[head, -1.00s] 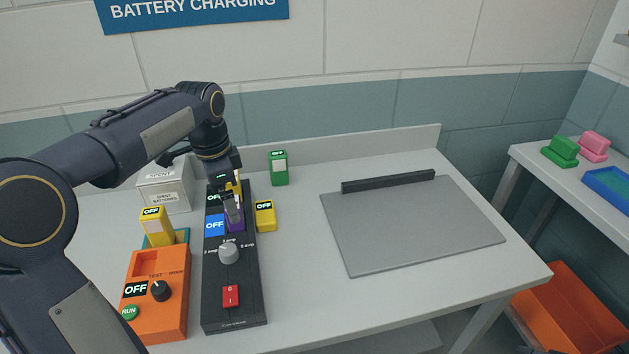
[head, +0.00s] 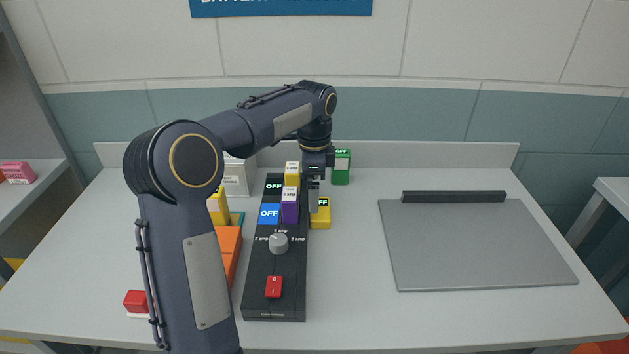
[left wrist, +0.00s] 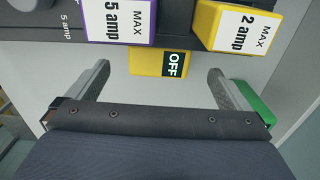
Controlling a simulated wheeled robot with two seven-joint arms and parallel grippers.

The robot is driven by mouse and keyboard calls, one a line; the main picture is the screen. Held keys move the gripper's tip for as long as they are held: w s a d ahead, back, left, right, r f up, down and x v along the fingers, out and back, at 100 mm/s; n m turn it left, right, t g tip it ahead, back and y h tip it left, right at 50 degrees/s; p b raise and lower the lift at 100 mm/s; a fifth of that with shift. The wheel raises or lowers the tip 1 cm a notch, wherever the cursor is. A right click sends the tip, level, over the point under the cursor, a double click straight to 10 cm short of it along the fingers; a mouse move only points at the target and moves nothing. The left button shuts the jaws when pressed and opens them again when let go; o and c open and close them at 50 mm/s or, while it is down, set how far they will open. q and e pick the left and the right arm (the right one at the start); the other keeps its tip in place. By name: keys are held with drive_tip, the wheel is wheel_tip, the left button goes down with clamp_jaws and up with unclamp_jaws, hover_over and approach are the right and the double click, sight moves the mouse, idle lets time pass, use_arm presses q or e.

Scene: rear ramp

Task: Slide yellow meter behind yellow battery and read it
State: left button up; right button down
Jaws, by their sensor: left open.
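The yellow meter (head: 321,215), its display reading OFF, stands on the table along the right side of the black charger (head: 260,305), beside the purple battery (head: 290,213). The yellow battery (head: 292,178) sits in the charger's far bay, marked MAX 2 amp in the left wrist view (left wrist: 232,27). My left gripper (head: 314,195) is open, pointing down beside the charger and partly covering the meter. In the left wrist view the meter (left wrist: 148,62) lies between the fingers' lines, with a gap on each side. My right gripper is not in view.
A green meter (head: 341,168) stands farther back, near the wall ledge. A grey mat (head: 480,245) with a dark bar lies to the right. My left arm hides much of the orange tester (head: 229,245) and another yellow block (head: 216,207). The table between charger and mat is clear.

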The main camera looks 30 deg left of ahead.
sight(320, 212)
use_arm(q)
wheel_tip(320, 212, down, 7)
drive_tip(key=shift+r+b, duration=0.2)
drive_tip(key=shift+b, duration=0.15)
drive_tip(key=shift+c, duration=0.3)
drive_tip(key=c, duration=0.9)
